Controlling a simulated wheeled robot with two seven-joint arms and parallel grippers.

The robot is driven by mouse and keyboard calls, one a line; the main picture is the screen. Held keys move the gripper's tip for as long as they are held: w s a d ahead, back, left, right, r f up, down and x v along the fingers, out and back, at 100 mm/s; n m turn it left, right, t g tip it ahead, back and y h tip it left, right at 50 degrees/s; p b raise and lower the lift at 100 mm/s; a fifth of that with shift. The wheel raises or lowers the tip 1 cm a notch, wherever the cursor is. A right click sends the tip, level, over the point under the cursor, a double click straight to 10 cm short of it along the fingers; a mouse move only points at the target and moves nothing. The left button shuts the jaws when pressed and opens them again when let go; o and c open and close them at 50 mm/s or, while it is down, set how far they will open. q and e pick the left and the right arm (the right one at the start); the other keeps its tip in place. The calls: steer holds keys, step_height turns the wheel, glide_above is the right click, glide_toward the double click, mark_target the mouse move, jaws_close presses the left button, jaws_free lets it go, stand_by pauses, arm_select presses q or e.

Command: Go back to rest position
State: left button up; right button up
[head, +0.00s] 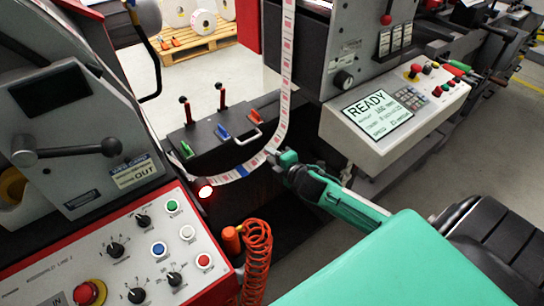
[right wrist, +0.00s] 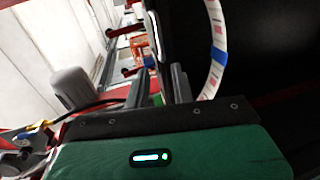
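My right gripper (head: 283,158) reaches in from the lower right in the head view. Its tips are close to the hanging strip of printed labels (head: 284,90), near where the strip bends left. In the right wrist view two dark fingers of my right gripper (right wrist: 160,82) stand a little apart, with a narrow gap between them. The label strip (right wrist: 217,55) passes to the right of the fingers there, not between them. I cannot tell from the head view whether the tips touch the strip. My left gripper is not in view.
A control panel (head: 118,262) with knobs and buttons is at lower left, beside an orange coiled hose (head: 257,255). A console screen (head: 378,115) reads READY at right. A dark block with coloured levers (head: 215,140) is behind the strip. A pallet with rolls (head: 195,42) stands behind.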

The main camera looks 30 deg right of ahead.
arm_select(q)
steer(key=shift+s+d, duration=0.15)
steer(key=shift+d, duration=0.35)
